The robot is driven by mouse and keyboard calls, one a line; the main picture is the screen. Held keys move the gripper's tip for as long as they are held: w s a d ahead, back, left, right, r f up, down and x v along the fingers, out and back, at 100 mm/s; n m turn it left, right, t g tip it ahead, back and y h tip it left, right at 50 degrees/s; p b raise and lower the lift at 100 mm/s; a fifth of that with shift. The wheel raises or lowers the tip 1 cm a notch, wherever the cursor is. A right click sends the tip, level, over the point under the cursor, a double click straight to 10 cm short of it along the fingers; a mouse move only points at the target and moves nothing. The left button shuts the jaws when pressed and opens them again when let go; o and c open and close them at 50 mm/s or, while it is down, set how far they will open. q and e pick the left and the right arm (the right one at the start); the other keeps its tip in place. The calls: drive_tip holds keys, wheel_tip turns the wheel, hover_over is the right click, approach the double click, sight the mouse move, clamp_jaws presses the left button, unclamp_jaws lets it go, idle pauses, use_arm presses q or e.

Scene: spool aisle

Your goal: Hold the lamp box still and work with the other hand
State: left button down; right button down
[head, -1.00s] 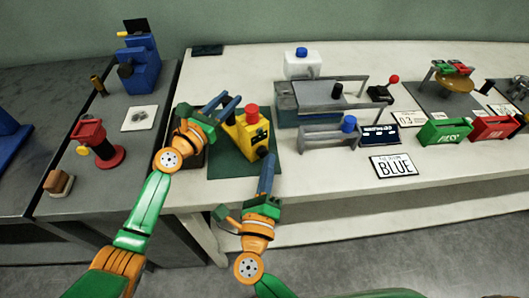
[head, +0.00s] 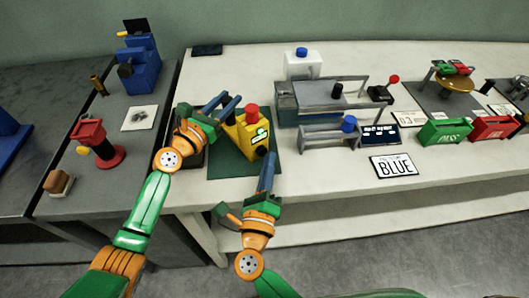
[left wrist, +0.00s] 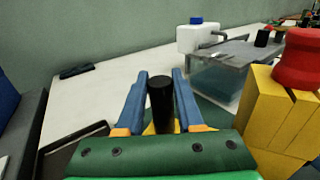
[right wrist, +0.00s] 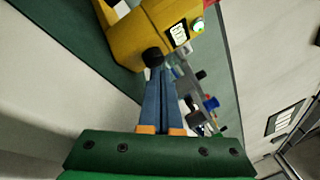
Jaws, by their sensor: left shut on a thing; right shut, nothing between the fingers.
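The lamp box (head: 240,143) is yellow with a red top (head: 252,112) and stands upright on a green mat (head: 228,168). Its front has a lit panel (right wrist: 179,32), a glowing green lamp (right wrist: 198,26) and a black knob (right wrist: 153,57). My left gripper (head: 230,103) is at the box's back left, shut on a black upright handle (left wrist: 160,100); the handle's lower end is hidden. My right gripper (head: 267,157) is shut and empty, its tips at the black knob. I cannot tell whether they press on it.
A grey bench fixture (head: 310,97) stands right of the box, with a white jug (head: 302,66) behind it. A "BLUE" card (head: 394,166), a green bin (head: 445,131) and a red bin (head: 493,127) are farther right. The table front between mat and card is clear.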

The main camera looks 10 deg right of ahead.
drive_tip(key=shift+s+a+r+m, duration=0.15)
drive_tip(key=shift+s+a+r, duration=0.05)
drive_tip(key=shift+s+r, duration=0.25)
drive_tip(key=shift+s+a+r+m, duration=0.15)
drive_tip(key=shift+s+r, duration=0.25)
drive_tip(key=shift+s, duration=0.1)
use_arm(q)
drive_tip(key=shift+f, duration=0.1)
use_arm(e)
drive_tip(key=shift+s+d, duration=0.7)
drive_tip(key=shift+s, duration=0.35)
drive_tip(key=shift+s+d, duration=0.7)
drive_tip(key=shift+s, duration=0.3)
use_arm(q)
drive_tip(key=shift+c, duration=2.3)
unclamp_jaws()
use_arm(e)
drive_tip(key=shift+w, duration=0.1)
